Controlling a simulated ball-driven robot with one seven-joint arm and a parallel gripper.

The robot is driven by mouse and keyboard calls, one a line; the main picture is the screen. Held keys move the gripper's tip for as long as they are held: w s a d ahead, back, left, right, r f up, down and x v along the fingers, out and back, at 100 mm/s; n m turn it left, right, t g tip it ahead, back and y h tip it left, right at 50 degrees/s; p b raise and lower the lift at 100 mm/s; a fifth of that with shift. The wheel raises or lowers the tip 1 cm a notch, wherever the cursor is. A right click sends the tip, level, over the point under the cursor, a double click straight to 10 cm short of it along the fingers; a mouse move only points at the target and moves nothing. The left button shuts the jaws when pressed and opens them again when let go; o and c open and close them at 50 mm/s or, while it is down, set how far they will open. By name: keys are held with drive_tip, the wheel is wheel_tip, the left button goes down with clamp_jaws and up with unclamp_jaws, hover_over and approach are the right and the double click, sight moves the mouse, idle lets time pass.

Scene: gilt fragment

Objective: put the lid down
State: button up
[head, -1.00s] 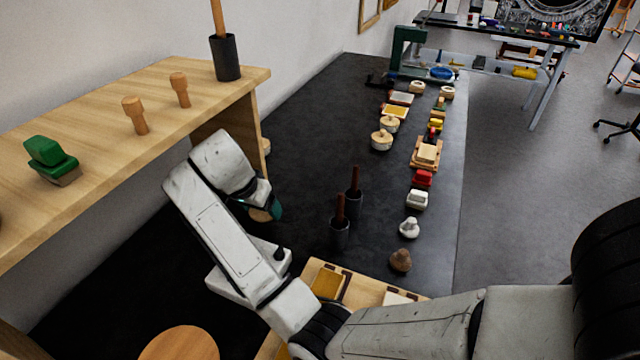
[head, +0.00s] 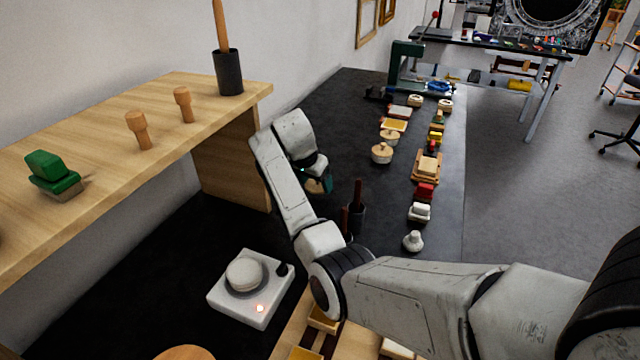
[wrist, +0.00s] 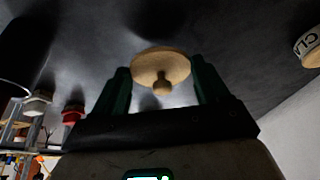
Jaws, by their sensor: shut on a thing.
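The lid is a round, light wooden disc with a small turned knob, seen between my fingers in the wrist view (wrist: 160,66). My gripper (wrist: 160,88) has dark green fingers, one on each side of the lid, and is shut on it. In the head view my gripper (head: 322,184) hangs over the black table behind the dark cups, with part of the lid (head: 315,187) showing as a tan patch. The fingers' contact with the rim is too dark to see clearly.
Dark cups with handles (head: 357,215) stand close by my arm. A white device (head: 232,299) with a lit red lamp lies front left. A wooden shelf (head: 225,105) borders the left.

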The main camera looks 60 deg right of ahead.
sight(320, 186)
drive_tip(key=d, duration=0.2)
drive_tip(key=shift+s+d, duration=0.1)
drive_tip(key=shift+d, duration=0.25)
drive_tip(key=shift+f+p, duration=0.35)
drive_tip(key=shift+f, duration=1.45)
drive_tip(key=shift+f, duration=0.15)
drive_tip(key=o, duration=1)
drive_tip(key=shift+v, duration=3.9)
